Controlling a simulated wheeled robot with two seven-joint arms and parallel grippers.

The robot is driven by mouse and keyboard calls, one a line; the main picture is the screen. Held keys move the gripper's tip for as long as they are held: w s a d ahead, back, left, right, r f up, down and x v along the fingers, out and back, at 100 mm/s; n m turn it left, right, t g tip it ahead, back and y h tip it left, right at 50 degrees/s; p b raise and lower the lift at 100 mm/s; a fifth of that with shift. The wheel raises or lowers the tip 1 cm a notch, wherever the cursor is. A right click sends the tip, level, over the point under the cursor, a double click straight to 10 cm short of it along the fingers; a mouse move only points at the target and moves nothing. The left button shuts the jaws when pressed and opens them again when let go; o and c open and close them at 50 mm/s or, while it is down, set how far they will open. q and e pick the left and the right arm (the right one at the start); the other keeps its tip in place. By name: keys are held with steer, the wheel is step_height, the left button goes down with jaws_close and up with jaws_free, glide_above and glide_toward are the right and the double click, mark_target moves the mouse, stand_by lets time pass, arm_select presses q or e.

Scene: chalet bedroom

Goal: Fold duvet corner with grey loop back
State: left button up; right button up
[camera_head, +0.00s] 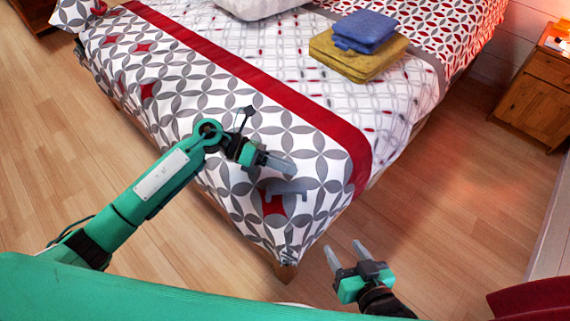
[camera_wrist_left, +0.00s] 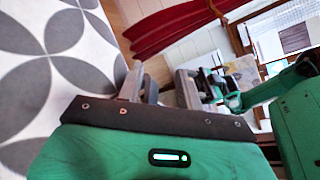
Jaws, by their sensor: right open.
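The duvet (camera_head: 215,105), white with grey petal shapes and some red patches, lies over the bed and hangs down at the near corner (camera_head: 287,250). A small greyish detail shows near that corner, but I cannot make out clearly whether it is the loop. My left gripper (camera_head: 282,165) is above the near part of the duvet, up from the corner. In the left wrist view its fingers (camera_wrist_left: 166,86) are apart with nothing between them, and the patterned duvet (camera_wrist_left: 45,85) is at the left. My right gripper (camera_head: 346,256) is open and empty, right of the corner, above the floor.
A red band (camera_head: 255,80) crosses the duvet. Folded yellow (camera_head: 345,55) and blue (camera_head: 364,30) cloths lie on the bed at the back. A wooden nightstand (camera_head: 535,85) stands at the right. The wooden floor (camera_head: 440,210) right of the bed is clear.

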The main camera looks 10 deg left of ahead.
arm_select(q)
steer(key=shift+c, duration=0.5)
jaws_close()
stand_by(0.9)
